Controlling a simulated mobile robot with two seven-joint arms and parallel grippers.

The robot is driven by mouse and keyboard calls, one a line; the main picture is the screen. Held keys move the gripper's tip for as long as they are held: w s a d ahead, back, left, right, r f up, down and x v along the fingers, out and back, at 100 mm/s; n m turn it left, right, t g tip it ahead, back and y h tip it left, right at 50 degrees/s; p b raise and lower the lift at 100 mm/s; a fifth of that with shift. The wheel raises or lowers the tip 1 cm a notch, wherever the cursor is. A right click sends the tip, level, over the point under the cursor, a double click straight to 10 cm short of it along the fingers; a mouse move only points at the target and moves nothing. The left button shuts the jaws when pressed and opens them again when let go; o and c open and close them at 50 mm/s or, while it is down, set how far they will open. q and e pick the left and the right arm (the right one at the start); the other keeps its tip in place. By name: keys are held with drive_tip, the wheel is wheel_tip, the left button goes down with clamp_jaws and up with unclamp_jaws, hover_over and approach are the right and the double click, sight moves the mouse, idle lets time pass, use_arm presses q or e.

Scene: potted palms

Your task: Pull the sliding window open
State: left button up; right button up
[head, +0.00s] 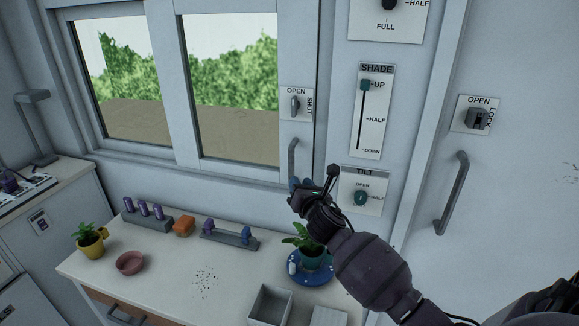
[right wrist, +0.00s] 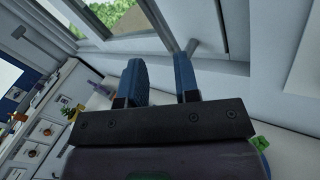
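The sliding window (head: 178,90) has two panes side by side, with green bushes outside. Its right frame bears a vertical grey handle (head: 292,158) and, above it, a small latch knob (head: 295,104) on an OPEN/SHUT plate; the knob stands upright, towards OPEN. The right sash appears to sit against the right jamb. My right gripper (head: 302,186) is just below the handle's lower end in the head view. In the right wrist view its two blue fingers (right wrist: 158,75) are apart with nothing between them, and the handle (right wrist: 190,47) shows beyond the right fingertip. My left gripper is not in view.
Below the window, a counter (head: 150,262) holds a yellow mug plant (head: 90,240), a pink bowl (head: 130,262), tool racks (head: 230,236) and a potted plant (head: 312,255) under my right arm. SHADE (head: 370,110) and TILT (head: 361,196) controls and a door handle (head: 452,195) are at right.

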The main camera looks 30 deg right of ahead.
sight(292, 170)
drive_tip(key=w+d+n, duration=0.1)
drive_tip(key=w, duration=0.2)
drive_tip(key=w+d+n, duration=0.1)
drive_tip(key=w, duration=0.3)
drive_tip(key=w+d+n, duration=0.1)
drive_tip(key=w, duration=0.2)
drive_tip(key=shift+w+n, duration=0.2)
drive_tip(key=shift+n, duration=0.1)
drive_tip(key=shift+c, duration=0.3)
clamp_jaws()
